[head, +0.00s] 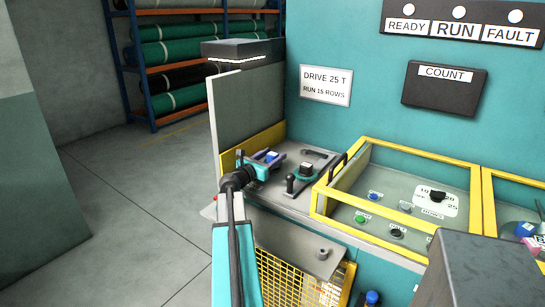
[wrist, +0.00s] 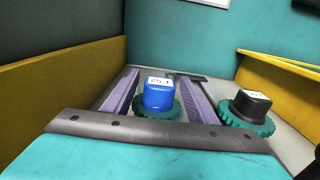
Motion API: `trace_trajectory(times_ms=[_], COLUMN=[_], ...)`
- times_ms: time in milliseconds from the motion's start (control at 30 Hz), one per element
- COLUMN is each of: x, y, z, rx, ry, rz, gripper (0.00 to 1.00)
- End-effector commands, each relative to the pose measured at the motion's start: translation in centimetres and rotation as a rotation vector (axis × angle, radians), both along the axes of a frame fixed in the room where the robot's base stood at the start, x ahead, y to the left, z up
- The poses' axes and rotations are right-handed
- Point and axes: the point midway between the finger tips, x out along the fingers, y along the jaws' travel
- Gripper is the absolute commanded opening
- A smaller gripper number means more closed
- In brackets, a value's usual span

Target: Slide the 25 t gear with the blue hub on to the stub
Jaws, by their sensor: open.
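The gear with the blue hub (wrist: 159,93) has a white label reading 25 T and a teal toothed rim. It sits upright on the grey ledge, and also shows at my gripper in the head view (head: 272,155). My gripper (wrist: 158,82) is open, with one purple finger on each side of the blue hub; a gap shows at both sides. In the head view my gripper (head: 265,159) is over the ledge's left end. A second teal gear with a black hub (wrist: 252,104) is to the right, also seen in the head view (head: 306,169).
A yellow-framed control box (head: 318,200) is further right. A grey upright panel (head: 238,115) and yellow edging (wrist: 62,60) bound the left side. A grey plate with a round peg (head: 322,253) is below.

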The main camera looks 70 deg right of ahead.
Motion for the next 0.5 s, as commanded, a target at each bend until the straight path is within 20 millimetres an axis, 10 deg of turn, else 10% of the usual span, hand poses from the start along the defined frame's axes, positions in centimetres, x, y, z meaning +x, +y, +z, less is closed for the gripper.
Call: trace_trajectory(times_ms=[500], x=[1.2], y=[4.8], z=[0.0], rx=[-0.001], ry=[0.000], rz=[0.002], gripper=[0.52])
